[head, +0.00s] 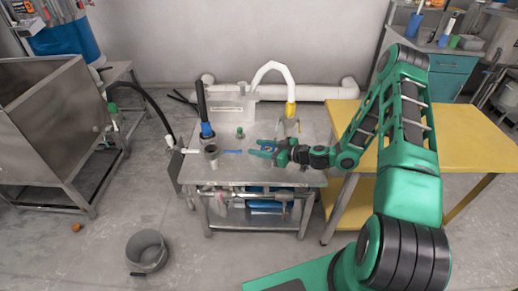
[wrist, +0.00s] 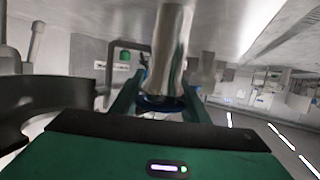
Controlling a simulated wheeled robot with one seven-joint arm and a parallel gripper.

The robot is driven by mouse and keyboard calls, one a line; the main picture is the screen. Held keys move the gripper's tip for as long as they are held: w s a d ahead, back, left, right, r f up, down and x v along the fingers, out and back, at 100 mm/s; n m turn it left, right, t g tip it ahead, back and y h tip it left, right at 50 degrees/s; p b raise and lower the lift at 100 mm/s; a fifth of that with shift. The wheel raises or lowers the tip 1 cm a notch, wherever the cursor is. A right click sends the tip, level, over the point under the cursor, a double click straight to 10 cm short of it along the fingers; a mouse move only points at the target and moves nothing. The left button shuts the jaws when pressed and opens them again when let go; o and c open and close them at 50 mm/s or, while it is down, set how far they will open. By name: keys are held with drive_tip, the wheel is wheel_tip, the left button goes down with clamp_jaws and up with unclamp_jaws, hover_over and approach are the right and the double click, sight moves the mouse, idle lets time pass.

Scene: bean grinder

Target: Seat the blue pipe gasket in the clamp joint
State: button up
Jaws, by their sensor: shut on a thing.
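In the wrist view, my gripper (wrist: 160,98) is shut on a dark blue ring, the blue pipe gasket (wrist: 158,104), between its two green fingers. A shiny metal pipe (wrist: 173,45) comes into the picture from above, directly in line with the ring. I cannot tell whether the ring touches it or sits around it. The gasket cannot be made out clearly there. I cannot identify the clamp joint with certainty.
A grey cylinder (head: 211,152) and a blue strip (head: 232,152) are left of my gripper. A black hose with a blue collar (head: 207,131) stands behind them. A white curved pipe with a yellow end (head: 291,108) is behind my gripper. A yellow table (head: 440,135) is at right.

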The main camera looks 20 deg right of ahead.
drive_tip(key=shift+w, duration=0.1)
idle(2.0)
drive_tip(key=shift+s+a+f, duration=0.15)
drive_tip(key=shift+s+f, duration=0.1)
drive_tip(key=shift+f, duration=0.2)
idle(0.4)
drive_tip(key=shift+w+d+r, duration=0.1)
drive_tip(key=shift+d+r, duration=0.1)
drive_tip(key=shift+r, duration=0.2)
idle(1.4)
drive_tip(key=shift+s+a+f, duration=0.1)
drive_tip(key=shift+s+f, duration=0.2)
drive_tip(key=shift+f, duration=0.15)
idle(1.2)
drive_tip(key=shift+w+r, duration=0.2)
idle(0.3)
drive_tip(key=o, duration=1.1)
drive_tip(key=shift+s, duration=0.1)
